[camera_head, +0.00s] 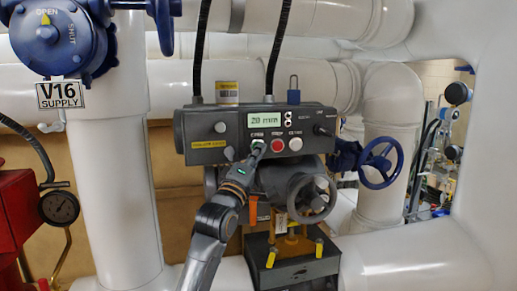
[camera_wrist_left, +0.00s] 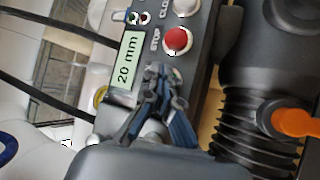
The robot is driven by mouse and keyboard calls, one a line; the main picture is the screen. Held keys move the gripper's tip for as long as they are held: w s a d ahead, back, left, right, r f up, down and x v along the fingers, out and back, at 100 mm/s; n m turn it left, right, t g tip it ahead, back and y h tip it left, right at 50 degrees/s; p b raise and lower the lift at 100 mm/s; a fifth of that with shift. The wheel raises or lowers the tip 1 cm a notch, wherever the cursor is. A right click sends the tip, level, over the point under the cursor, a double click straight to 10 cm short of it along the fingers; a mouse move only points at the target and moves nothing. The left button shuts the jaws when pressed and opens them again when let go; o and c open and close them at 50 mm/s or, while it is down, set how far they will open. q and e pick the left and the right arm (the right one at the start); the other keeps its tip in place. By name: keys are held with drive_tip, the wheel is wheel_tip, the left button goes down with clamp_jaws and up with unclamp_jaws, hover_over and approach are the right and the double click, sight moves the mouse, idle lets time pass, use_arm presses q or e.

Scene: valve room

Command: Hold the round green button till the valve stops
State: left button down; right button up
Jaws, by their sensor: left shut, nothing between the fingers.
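The valve's control box (camera_head: 215,150) is dark grey, with a lit display (camera_head: 269,119) reading 20 mm; the display also shows in the left wrist view (camera_wrist_left: 127,60). The round green button (camera_head: 257,143) is at the left of the button row, mostly covered by my fingertips. My left gripper (camera_head: 254,154) is shut and empty, its tips at the green button; I cannot tell whether they press it. In the left wrist view, the closed fingers (camera_wrist_left: 160,76) hide the green button.
A red stop button (camera_head: 277,145) sits just right of the green one, then a white button (camera_head: 296,144). A grey handwheel (camera_head: 314,199) is below the box, and a blue handwheel (camera_head: 381,162) is to the right. White pipes surround the box.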

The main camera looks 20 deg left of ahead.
idle(0.7)
use_arm(q)
drive_tip(key=shift+s+d, duration=0.45)
drive_tip(key=shift+s, duration=0.25)
drive_tip(key=shift+p, duration=0.3)
drive_tip(key=shift+s+d+p, duration=0.3)
drive_tip(key=shift+s+d, duration=0.4)
drive_tip(key=shift+s, duration=0.35)
drive_tip(key=shift+s+d+p, duration=0.3)
drive_tip(key=shift+s+d, duration=0.4)
drive_tip(key=shift+s, duration=0.35)
drive_tip(key=shift+f, duration=0.1)
